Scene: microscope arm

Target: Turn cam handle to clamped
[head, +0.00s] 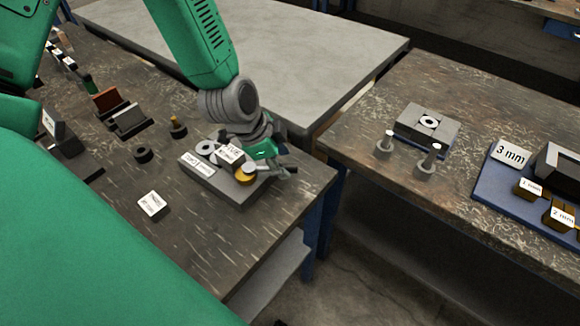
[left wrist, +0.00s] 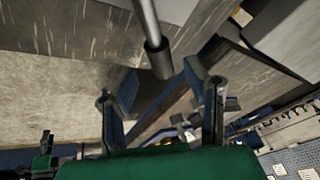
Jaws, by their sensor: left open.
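A grey fixture block (head: 212,183) with white labels sits near the right edge of the left workbench. It bears a light ring and a gold round part (head: 245,177). My left gripper (head: 275,166) is low at the block's right end and hides part of it. In the left wrist view its fingers (left wrist: 163,92) are spread wide. A grey rod with a dark end (left wrist: 156,58), which looks like the cam handle, points toward the gap between them. The fingers do not visibly grip it. The handle cannot be made out clearly in the head view. My right gripper is not in view.
A second bench (head: 370,120) on the right holds a grey plate and two posts. An open gap separates the benches.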

